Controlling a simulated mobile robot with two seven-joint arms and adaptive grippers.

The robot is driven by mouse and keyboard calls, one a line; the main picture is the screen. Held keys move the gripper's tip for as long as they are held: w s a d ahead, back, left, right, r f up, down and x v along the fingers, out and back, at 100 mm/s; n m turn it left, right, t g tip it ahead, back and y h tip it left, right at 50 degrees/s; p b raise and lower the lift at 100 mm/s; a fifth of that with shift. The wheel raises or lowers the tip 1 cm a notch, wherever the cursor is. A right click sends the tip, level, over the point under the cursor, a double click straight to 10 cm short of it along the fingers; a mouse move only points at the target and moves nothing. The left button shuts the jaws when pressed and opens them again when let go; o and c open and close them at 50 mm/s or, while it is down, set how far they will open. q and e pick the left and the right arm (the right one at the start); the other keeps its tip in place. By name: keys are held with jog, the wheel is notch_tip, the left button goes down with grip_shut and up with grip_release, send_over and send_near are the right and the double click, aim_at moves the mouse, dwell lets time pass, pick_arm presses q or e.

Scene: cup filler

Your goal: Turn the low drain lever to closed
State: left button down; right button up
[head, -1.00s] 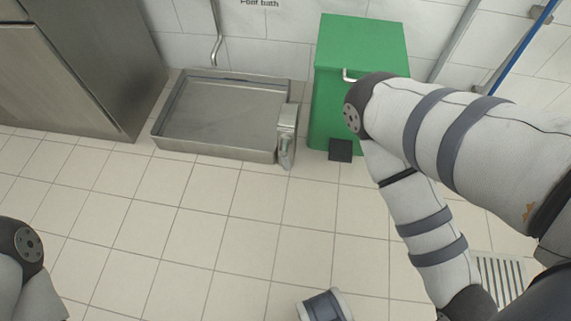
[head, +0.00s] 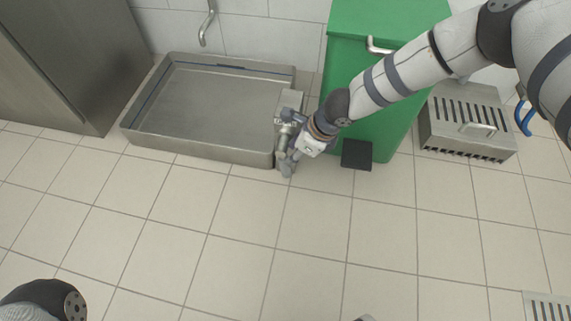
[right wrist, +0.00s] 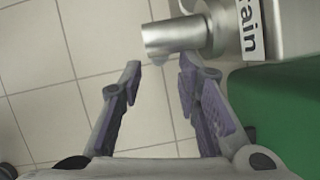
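The drain housing (head: 290,100) is a grey metal box on the right end of the steel foot bath (head: 205,110). In the right wrist view the housing (right wrist: 285,25) carries a label ending in "rain", and a short metal cylinder (right wrist: 175,37) sticks out to the left. I cannot tell if this cylinder is the lever or its pivot. My right gripper (head: 287,143) is at the housing's front, partly covering the lever area. In the right wrist view my right gripper (right wrist: 160,68) has its fingers apart, with the cylinder just beyond the tips and nothing visibly held. My left gripper is out of view.
A green pedal bin (head: 400,130) with a black pedal (head: 357,154) stands close right of the bath, beneath my right forearm. A slotted metal box (head: 468,125) stands farther right. A steel cabinet (head: 75,55) is at left. The tiled floor in front is clear.

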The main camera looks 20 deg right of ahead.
aim_at(285, 166)
jog(key=b+x, duration=0.4)
jog(key=x, duration=0.3)
jog(key=shift+f, duration=0.35)
grip_shut()
